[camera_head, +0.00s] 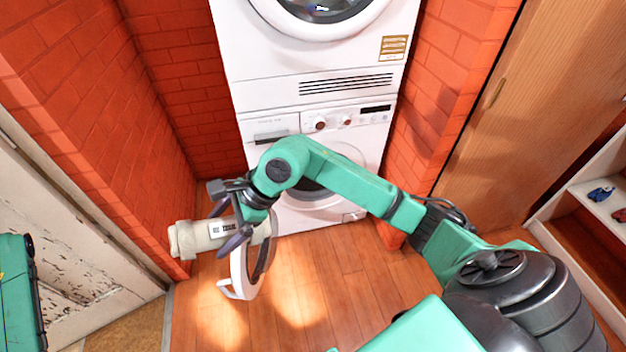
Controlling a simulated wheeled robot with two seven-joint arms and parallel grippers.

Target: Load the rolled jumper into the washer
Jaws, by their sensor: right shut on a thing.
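The rolled jumper (197,237) is a cream roll with a small dark-lettered patch, lying roughly level in the air. My right gripper (230,218) is shut on it near its right end, with dark fingers above and below. The washer (370,143) is the lower white machine of a stack. Its round door (239,279), a white ring with dark glass, stands swung open toward me, just below and right of the jumper. Whether they touch is unclear. My right arm crosses in front of the washer and hides much of its opening. My left gripper is out of view.
A second white machine (262,60) stands on top of the washer. Brick walls (180,85) close in on both sides. A wooden door (540,90) and shelf (590,205) with small shoes are at right. The wooden floor (330,285) in front is clear.

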